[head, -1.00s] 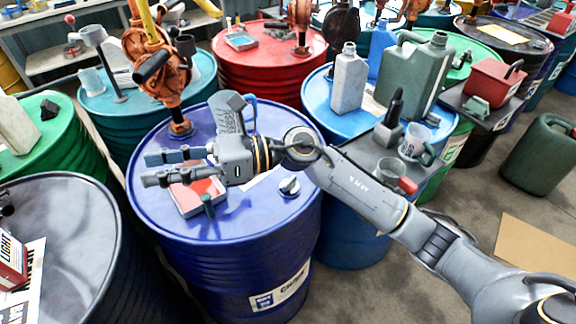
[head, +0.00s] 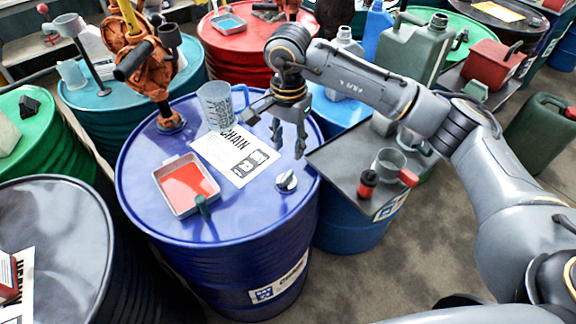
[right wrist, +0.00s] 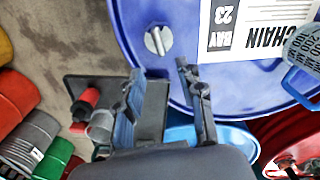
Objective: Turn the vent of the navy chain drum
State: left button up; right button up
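The navy chain drum (head: 235,250) stands upright in the middle of the head view. Its vent (head: 287,181), a small pale round cap with a raised bar, sits near the right side of the lid. It also shows in the right wrist view (right wrist: 158,40), ahead of the fingers. My right gripper (head: 288,154) points down above the lid, just behind the vent and apart from it. Its fingers are spread and empty, as the right wrist view (right wrist: 163,75) also shows. My left gripper is not in view.
On the navy lid are a CHAIN label (head: 236,158), a tray of red liquid (head: 187,187), a clear jug (head: 216,104) and an orange pump (head: 150,65). A grey board (head: 345,172) with a cup (head: 389,162) stands close at right.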

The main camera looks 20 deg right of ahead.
aim_at(288, 173)
notch_tip(288, 173, down, 9)
jog(key=shift+f+p, duration=0.15)
jog(key=shift+p, duration=0.75)
grip_shut()
